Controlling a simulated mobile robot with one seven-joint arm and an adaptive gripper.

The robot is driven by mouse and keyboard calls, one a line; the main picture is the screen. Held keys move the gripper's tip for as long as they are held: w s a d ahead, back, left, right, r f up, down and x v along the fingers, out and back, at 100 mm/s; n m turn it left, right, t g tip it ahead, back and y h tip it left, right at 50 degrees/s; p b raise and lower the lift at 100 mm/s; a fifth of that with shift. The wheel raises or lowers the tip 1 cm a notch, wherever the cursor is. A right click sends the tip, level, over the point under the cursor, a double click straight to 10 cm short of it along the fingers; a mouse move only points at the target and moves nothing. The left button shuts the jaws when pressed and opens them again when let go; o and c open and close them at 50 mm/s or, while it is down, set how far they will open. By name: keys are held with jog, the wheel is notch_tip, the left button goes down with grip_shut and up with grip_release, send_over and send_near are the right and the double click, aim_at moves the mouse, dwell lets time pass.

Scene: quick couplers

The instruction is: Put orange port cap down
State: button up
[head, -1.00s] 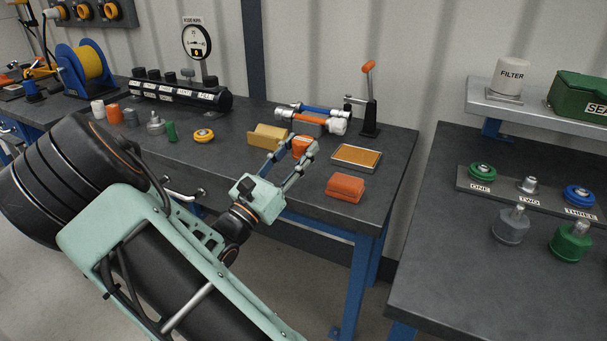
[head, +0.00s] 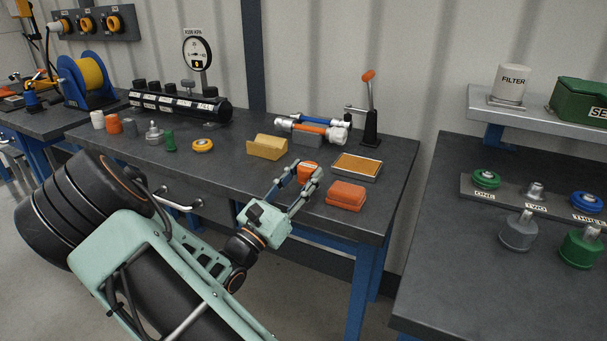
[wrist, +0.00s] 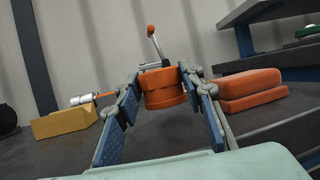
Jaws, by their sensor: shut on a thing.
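The orange port cap (head: 308,170) is a short round orange cylinder, upright between my gripper's fingers. My gripper (head: 305,178) is shut on it over the front part of the dark bench. In the wrist view the cap (wrist: 165,87) sits between the two blue-padded fingertips (wrist: 166,96), with a wider upper band and its lower edge showing. I cannot tell whether its underside touches the bench top.
A yellow block (head: 267,147) lies left of the cap. An orange stacked block (head: 346,196) is close on its right, with an orange-topped tray (head: 357,166) behind. A coupled hose piece (head: 312,129) and a lever stand (head: 370,125) are farther back.

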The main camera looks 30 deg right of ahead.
jog(key=shift+f, duration=0.35)
jog(key=o, duration=1.3)
jog(key=shift+c, duration=0.2)
jog(key=shift+a+r, duration=0.2)
jog(key=shift+r, duration=0.4)
jog(key=p+v, duration=0.2)
jog(key=v, duration=0.9)
jog(key=shift+a, duration=0.3)
jog(key=shift+s+f, duration=0.15)
jog(key=shift+s, duration=0.05)
